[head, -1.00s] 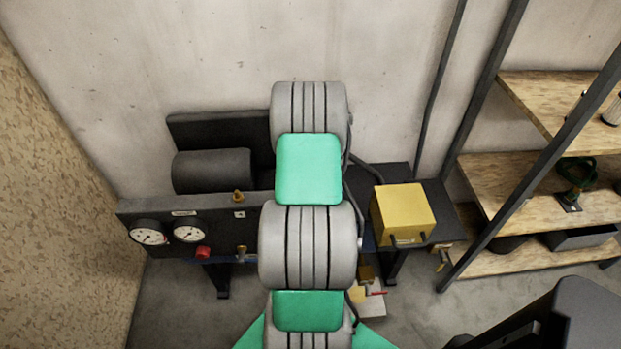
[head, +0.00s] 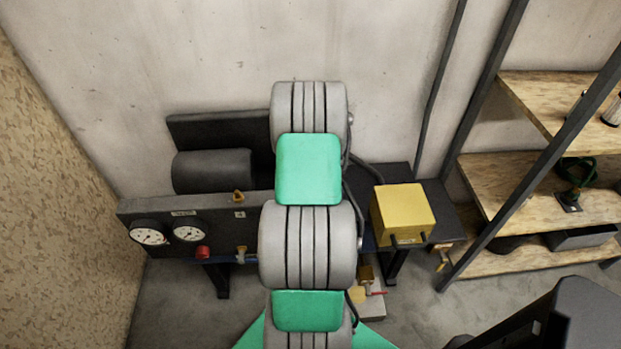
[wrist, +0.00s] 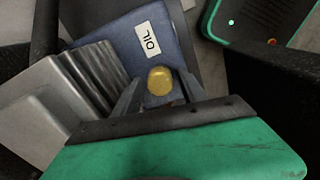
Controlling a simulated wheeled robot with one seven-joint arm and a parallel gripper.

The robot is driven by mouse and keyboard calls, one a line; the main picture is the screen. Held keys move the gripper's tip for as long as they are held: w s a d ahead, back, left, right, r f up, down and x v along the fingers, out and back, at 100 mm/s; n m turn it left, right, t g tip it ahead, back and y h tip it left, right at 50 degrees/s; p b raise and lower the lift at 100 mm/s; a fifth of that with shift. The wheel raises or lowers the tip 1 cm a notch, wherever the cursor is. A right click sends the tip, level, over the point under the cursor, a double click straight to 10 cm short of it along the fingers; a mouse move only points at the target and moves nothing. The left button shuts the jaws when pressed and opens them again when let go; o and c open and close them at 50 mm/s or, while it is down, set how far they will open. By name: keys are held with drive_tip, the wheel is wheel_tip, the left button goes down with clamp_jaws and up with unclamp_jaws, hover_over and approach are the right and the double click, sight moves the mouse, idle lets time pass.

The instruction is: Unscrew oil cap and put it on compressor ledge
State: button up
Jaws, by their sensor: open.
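The oil cap (wrist: 160,81) is a round yellow cap near the middle of the wrist view. It is beside a blue block (wrist: 150,30) with a white label reading OIL. My gripper (wrist: 161,88) is open, with one grey finger on each side of the cap. I cannot tell whether either finger touches it. In the head view, my green and grey arm covers the middle, and neither the gripper nor the cap can be made out. The compressor's dark front panel (head: 215,223) carries two dials. I cannot tell which surface is the ledge.
A yellow box (head: 403,213) stands on a dark surface right of my arm. A dark cylinder (head: 212,171) lies behind the panel. A shelf rack (head: 545,190) is at the right. A chipboard wall (head: 75,160) is at the left. Grey ribs (wrist: 75,90) lie left of the cap.

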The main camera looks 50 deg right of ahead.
drive_tip(key=m, duration=1.6)
clamp_jaws()
drive_tip(key=shift+c, duration=2.2)
unclamp_jaws()
clamp_jaws()
